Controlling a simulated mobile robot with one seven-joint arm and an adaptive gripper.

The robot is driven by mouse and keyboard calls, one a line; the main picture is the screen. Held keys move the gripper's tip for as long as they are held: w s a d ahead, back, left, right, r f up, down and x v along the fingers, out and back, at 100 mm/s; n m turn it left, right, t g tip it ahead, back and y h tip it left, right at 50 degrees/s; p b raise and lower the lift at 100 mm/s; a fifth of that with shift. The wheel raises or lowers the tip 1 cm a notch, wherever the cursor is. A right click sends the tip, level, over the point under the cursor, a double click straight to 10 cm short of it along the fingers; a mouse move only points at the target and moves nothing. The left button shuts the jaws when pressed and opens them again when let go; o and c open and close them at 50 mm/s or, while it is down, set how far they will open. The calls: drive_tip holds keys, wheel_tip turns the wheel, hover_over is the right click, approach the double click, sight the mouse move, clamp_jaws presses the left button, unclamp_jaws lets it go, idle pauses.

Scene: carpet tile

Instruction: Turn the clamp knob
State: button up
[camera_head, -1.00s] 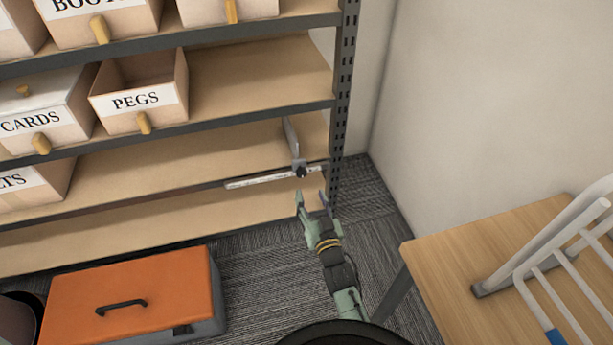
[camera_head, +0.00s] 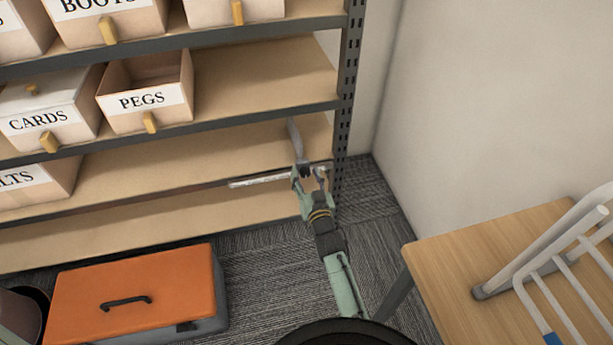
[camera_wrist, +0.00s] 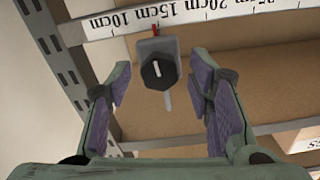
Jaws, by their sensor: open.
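The clamp knob (camera_wrist: 158,72) is a black faceted knob with a white line on its face. It sits on a grey clamp body (camera_wrist: 158,46) at a white ruler strip (camera_wrist: 200,14) along the shelf edge. In the wrist view the knob lies between and beyond the fingers, with a gap on both sides. My gripper (camera_wrist: 160,90) is open and empty, with purple finger pads. In the head view my gripper (camera_head: 308,174) is at the clamp and mostly hides the knob. A grey upright plate (camera_head: 295,138) of the clamp rises behind it.
The ruler strip (camera_head: 265,180) runs left along the shelf edge. A dark slotted shelf post (camera_head: 345,100) stands close on the right. Labelled bins, such as PEGS (camera_head: 145,100), are on the shelves. An orange toolbox (camera_head: 135,295) and a wooden table (camera_head: 480,250) flank my arm.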

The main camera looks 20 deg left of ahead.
clamp_jaws()
idle(0.6)
drive_tip(key=shift+n, duration=0.3)
drive_tip(key=n, duration=0.4)
drive_tip(key=shift+n+b, duration=0.3)
drive_tip(key=shift+n, duration=0.1)
drive_tip(key=n, duration=0.5)
drive_tip(key=shift+p, duration=0.3)
drive_tip(key=n, duration=0.5)
drive_tip(key=shift+n+p, duration=0.4)
drive_tip(key=n, duration=0.5)
drive_tip(key=shift+f+p, duration=0.1)
drive_tip(key=shift+p, duration=0.25)
drive_tip(key=shift+n, duration=0.3)
